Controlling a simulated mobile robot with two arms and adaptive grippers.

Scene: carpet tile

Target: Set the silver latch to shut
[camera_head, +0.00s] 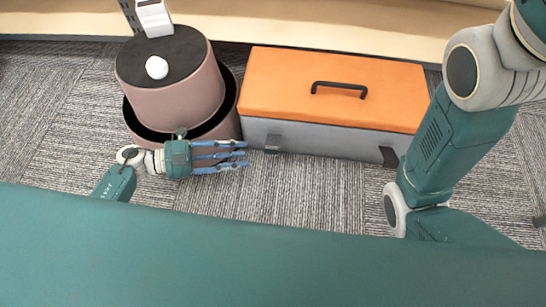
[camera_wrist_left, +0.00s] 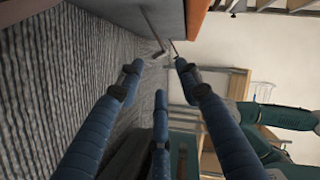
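A toolbox with an orange lid (camera_head: 335,85) and grey body stands on the carpet in the head view, its lid down. A small grey latch (camera_head: 272,143) is on its front face near the left end. A darker latch (camera_head: 388,155) is near the right end. My left gripper (camera_head: 246,153) is open and empty, its fingers pointing right, just short of the left latch. In the left wrist view its spread fingers (camera_wrist_left: 158,72) point along the box front, where a thin metal piece (camera_wrist_left: 155,38) sticks out from the face. My right gripper is out of view.
A round pink container (camera_head: 172,95) with a dark top stands left of the toolbox, close behind my left wrist. The carpet (camera_head: 310,190) before the toolbox is free. My right arm is close to the box's right end.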

